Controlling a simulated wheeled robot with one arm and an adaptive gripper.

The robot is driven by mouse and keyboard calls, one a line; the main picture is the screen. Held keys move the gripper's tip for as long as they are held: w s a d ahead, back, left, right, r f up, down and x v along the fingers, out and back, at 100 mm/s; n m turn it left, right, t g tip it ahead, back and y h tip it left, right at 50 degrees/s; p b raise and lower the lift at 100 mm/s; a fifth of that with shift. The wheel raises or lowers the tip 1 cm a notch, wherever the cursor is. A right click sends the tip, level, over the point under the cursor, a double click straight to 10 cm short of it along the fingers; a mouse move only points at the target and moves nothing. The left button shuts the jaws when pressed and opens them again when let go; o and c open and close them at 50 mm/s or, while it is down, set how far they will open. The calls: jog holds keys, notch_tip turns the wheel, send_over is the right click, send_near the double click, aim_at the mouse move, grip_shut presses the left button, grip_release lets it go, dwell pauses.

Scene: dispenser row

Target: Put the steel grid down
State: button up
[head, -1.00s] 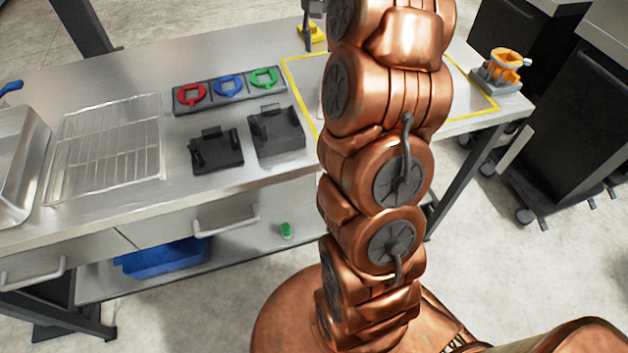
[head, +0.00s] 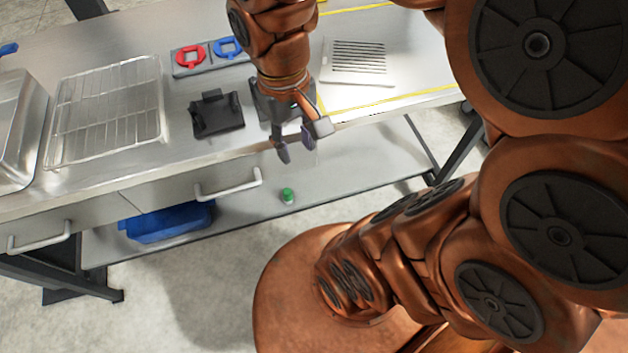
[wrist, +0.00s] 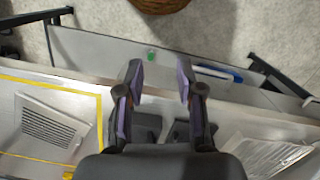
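A pale square steel plate with dark slots (head: 358,62) lies flat on the bench inside the yellow-taped area. It also shows at the left of the wrist view (wrist: 48,123). A steel wire grid (head: 108,112) lies flat at the left of the bench, and part of it is in the wrist view (wrist: 268,155). I cannot tell which of the two is the task's grid. My gripper (head: 296,145) is over the bench's front edge, apart from both. In the wrist view my gripper (wrist: 158,75) is open, with nothing between its fingers.
A black holder (head: 217,114) stands left of my gripper; a second is mostly hidden behind it. Red (head: 190,57) and blue (head: 229,47) rings sit in a rack behind. A steel tray (head: 15,130) is far left. A green-capped item (head: 288,195) is on the lower shelf.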

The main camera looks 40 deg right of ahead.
jog(key=s+a+f, duration=0.1)
jog(key=s+f, duration=0.2)
jog(key=s, duration=0.4)
jog(key=shift+a+n, duration=0.15)
jog(key=shift+n, duration=0.15)
